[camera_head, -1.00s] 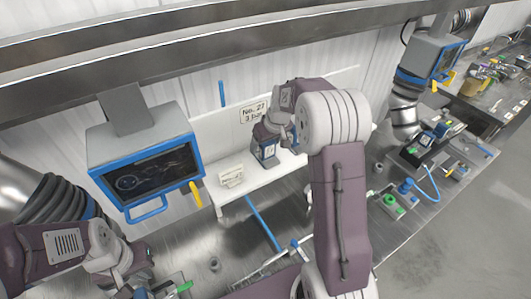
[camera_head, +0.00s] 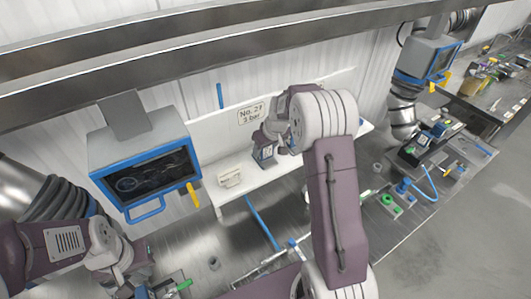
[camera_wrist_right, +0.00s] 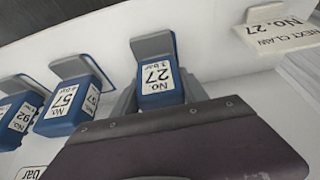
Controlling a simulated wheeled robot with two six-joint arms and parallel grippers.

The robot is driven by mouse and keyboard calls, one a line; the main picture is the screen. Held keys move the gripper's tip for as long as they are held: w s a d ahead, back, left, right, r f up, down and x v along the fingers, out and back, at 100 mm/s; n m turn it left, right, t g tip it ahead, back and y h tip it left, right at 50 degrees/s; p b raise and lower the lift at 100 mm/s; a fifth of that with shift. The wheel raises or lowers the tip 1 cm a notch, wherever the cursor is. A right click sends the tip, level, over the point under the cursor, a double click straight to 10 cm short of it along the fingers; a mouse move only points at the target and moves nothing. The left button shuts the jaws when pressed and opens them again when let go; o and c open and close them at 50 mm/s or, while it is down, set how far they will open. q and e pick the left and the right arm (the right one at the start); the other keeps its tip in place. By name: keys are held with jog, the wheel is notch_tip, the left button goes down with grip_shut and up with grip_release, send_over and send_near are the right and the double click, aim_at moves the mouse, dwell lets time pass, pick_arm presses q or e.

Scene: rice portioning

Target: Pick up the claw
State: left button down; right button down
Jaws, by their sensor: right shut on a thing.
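The claw numbered 27 (camera_wrist_right: 157,75) is a blue and grey block with a white label. It also shows in the head view (camera_head: 264,153) at the white shelf (camera_head: 238,197). My right gripper (camera_head: 273,139) reaches down from above and is shut on this claw; its grey fingers show on both sides in the right wrist view. I cannot tell whether the claw still touches the shelf. My left gripper (camera_head: 152,290) is low at the left, partly cut off by the frame edge, away from the shelf.
More claws, including number 57 (camera_wrist_right: 68,107), stand beside claw 27 in the wrist view. A "NEXT CLAW No. 27" sign (camera_wrist_right: 281,33) stands on its other side. A screen (camera_head: 148,178) hangs at the left. A bench with green fittings (camera_head: 388,200) is at the right.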

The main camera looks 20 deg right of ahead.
jog(key=shift+w+r+b, duration=0.15)
jog(key=shift+r+b, duration=0.15)
jog(key=shift+r, duration=0.3)
notch_tip(320, 180, up, 3)
jog(key=shift+a+f+b, duration=0.1)
jog(key=shift+b, duration=0.5)
jog(key=s+d+r+b, duration=0.4)
jog(key=s+r, duration=0.3)
jog(key=s, duration=0.3)
jog(key=shift+s+d, duration=0.35)
jog(key=shift+d, duration=0.2)
